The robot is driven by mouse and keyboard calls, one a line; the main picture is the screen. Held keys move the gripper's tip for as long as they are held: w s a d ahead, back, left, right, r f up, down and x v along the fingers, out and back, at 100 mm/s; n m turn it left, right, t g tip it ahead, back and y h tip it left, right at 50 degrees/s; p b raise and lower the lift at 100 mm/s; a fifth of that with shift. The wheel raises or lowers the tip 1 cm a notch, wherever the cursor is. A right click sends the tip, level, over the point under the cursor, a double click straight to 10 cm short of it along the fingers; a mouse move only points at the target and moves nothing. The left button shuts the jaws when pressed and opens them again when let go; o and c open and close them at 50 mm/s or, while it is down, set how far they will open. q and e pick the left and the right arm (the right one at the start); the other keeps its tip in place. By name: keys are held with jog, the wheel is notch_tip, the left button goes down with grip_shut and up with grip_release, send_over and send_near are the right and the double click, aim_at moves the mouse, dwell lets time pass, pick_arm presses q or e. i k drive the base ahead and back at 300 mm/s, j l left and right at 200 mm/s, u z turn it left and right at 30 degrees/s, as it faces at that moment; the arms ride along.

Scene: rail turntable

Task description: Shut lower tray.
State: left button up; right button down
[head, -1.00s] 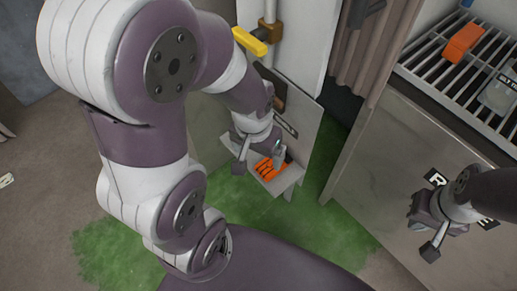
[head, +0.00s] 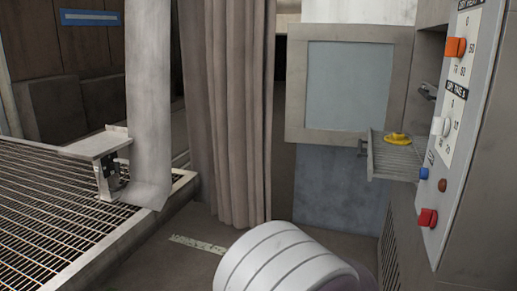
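The low tray with orange items seen earlier is out of view now. A grey slatted tray or shelf (head: 390,166) juts out at the right, from the side of a panelled machine. A yellow object (head: 397,139) lies on it. I cannot tell whether this is the lower tray of the task.
A control panel (head: 455,120) with orange, blue and red buttons is at the right. A framed grey pane (head: 350,85) stands behind the slatted tray. A curtain (head: 228,110) hangs mid-left. A metal grating (head: 60,210) fills the lower left, with bare floor beside it.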

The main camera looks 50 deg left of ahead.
aim_at(385, 158)
jog(key=u, duration=1.15)
jog(key=i+j+z, duration=0.5)
jog(key=j, duration=0.25)
jog(key=i+j+z, duration=0.2)
jog(key=i+j, duration=0.2)
